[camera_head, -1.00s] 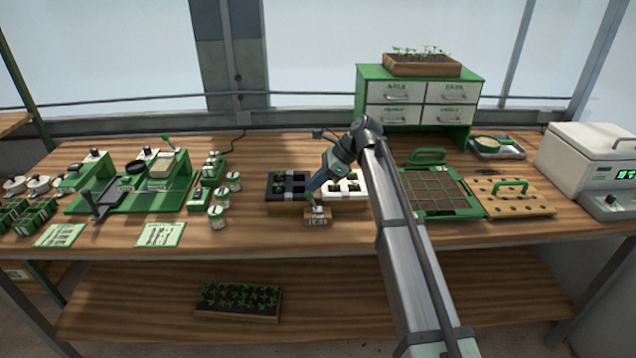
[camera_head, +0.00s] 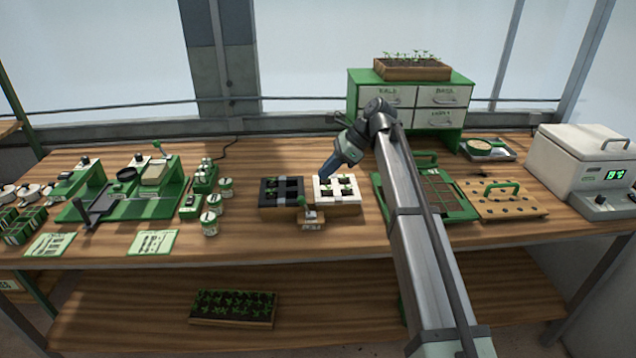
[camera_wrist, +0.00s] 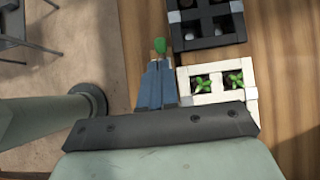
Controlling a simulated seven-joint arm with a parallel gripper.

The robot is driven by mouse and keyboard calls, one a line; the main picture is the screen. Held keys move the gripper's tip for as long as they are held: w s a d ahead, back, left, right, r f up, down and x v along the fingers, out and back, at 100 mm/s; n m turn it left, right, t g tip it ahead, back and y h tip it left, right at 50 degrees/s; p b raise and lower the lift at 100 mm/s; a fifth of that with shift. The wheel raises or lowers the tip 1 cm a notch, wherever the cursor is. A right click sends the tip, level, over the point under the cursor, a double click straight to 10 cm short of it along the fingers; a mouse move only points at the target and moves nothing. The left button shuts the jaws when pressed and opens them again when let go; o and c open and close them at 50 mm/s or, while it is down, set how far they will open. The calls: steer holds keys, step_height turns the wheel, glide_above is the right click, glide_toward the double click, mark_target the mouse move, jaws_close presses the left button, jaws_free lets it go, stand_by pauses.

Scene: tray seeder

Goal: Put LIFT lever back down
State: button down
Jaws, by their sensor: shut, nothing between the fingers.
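A small lever with a green knob (camera_head: 301,201) stands up from a little box (camera_head: 312,223) at the front of the seedling trays in the head view. The writing on the box is too small to read surely. In the wrist view the green knob (camera_wrist: 160,45) shows just beyond my fingertips. My gripper (camera_head: 323,177) is shut and empty, with its blue fingers pointing down beside the white tray, up and to the right of the knob. In the wrist view its fingers (camera_wrist: 158,66) lie together. I see no clear contact with the knob.
A black tray (camera_head: 265,195) and a white tray (camera_head: 349,198) with seedlings stand right behind the lever. A green gridded tray (camera_head: 420,205) is to the right, partly behind my arm.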

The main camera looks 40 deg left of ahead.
steer(key=shift+w+d+r, duration=0.25)
steer(key=shift+r, duration=0.65)
steer(key=shift+w+d+r, duration=0.2)
steer(key=shift+d+r, duration=0.05)
steer(key=shift+r, duration=0.6)
steer(key=shift+w+d+r, duration=0.25)
steer(key=shift+r, duration=0.65)
